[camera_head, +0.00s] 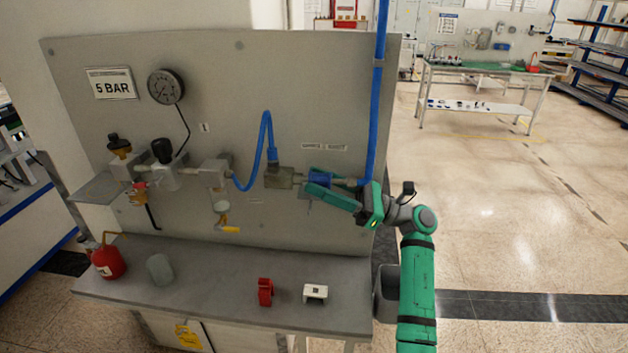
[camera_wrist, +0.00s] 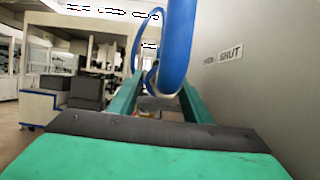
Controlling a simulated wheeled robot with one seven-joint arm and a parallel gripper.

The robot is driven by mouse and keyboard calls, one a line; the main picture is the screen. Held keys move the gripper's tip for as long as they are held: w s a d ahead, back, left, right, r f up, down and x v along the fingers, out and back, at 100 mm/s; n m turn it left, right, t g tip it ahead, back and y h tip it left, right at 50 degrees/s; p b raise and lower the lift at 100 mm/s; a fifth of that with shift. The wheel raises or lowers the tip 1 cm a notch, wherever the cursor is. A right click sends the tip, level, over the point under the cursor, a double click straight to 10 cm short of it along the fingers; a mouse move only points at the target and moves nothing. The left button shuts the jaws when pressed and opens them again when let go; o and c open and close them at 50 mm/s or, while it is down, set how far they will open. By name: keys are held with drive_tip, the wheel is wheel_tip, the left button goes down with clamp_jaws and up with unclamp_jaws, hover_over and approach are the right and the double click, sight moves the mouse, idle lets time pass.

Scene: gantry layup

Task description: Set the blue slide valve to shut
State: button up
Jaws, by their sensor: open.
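The blue slide valve (camera_head: 321,175) sits on the pipe line of the grey panel, right of a metal block (camera_head: 279,177). Two small labels are above it; in the wrist view the nearer label (camera_wrist: 231,54) reads SHUT. The label beyond it is blurred. My gripper (camera_head: 318,187) reaches in from the right, with its green fingers at the valve. The fingers are apart in the wrist view (camera_wrist: 160,85). A thick blue hose crosses in front there and hides most of what lies between them. I cannot tell whether the fingers touch the valve.
A blue hose (camera_head: 376,110) rises beside my wrist, and another loops (camera_head: 266,130) left of the valve. A gauge (camera_head: 166,87) and fittings are further left. The bench (camera_head: 220,285) below holds a red can (camera_head: 108,262), a grey cup, a red part and a white block.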

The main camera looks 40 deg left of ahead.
drive_tip(key=shift+x, duration=0.9)
clamp_jaws()
drive_tip(key=shift+w+d, duration=0.45)
drive_tip(key=shift+d, duration=0.3)
drive_tip(key=shift+w+d, duration=0.5)
drive_tip(key=shift+d, duration=0.3)
unclamp_jaws()
drive_tip(key=shift+w, duration=0.1)
